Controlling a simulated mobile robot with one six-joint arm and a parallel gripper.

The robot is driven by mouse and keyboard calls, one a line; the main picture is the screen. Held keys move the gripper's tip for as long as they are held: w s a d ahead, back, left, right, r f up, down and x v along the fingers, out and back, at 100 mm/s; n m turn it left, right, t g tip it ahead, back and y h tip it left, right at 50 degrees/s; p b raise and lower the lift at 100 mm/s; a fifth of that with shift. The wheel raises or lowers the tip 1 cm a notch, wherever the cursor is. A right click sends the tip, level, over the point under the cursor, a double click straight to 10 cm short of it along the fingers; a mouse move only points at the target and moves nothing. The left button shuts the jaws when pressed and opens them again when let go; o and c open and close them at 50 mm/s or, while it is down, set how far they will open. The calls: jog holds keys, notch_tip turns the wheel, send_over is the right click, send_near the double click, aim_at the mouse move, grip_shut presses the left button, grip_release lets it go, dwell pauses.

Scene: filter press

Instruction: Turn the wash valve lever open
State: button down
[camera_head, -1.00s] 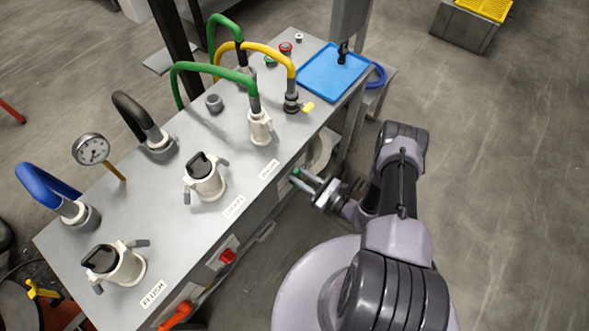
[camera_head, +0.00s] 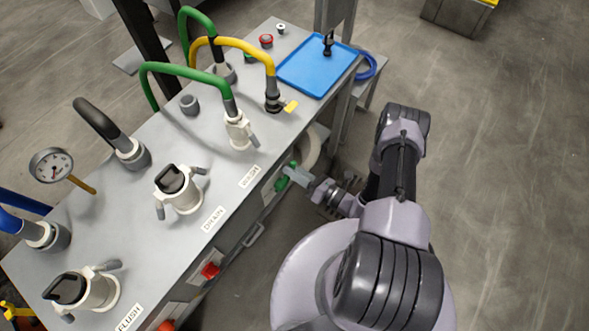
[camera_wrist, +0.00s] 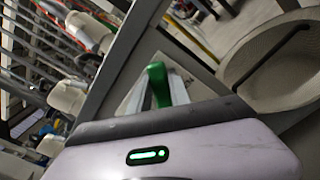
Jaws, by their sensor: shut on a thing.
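The wash valve lever (camera_head: 282,183) is green and sits on the front face of the bench, below a small label (camera_head: 250,177) that seems to read WASH. My gripper (camera_head: 291,172) reaches it from the right and is shut on it. In the wrist view the green lever (camera_wrist: 159,84) rises between the fingers. The fingers hide part of the lever, and its exact angle is hard to tell.
A red lever (camera_head: 210,270) is on the same front face, nearer the camera. White capped fittings (camera_head: 184,192) and hoses stand on the bench top. A blue tray (camera_head: 312,72) lies at the far end. A pale round bin (camera_wrist: 275,70) is close by on the right in the wrist view. The floor at right is clear.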

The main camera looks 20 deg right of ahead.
jog(key=shift+d+f+m, duration=0.1)
jog(key=shift+f+m, duration=0.15)
jog(key=shift+m, duration=0.15)
dwell(0.3)
jog(key=c, duration=1.2)
grip_release()
jog(key=shift+w, duration=0.1)
jog(key=shift+d, duration=0.1)
jog(key=p+v, duration=0.3)
jog(key=v, duration=1.4)
jog(key=shift+s, duration=0.2)
jog(key=shift+d+r, duration=0.15)
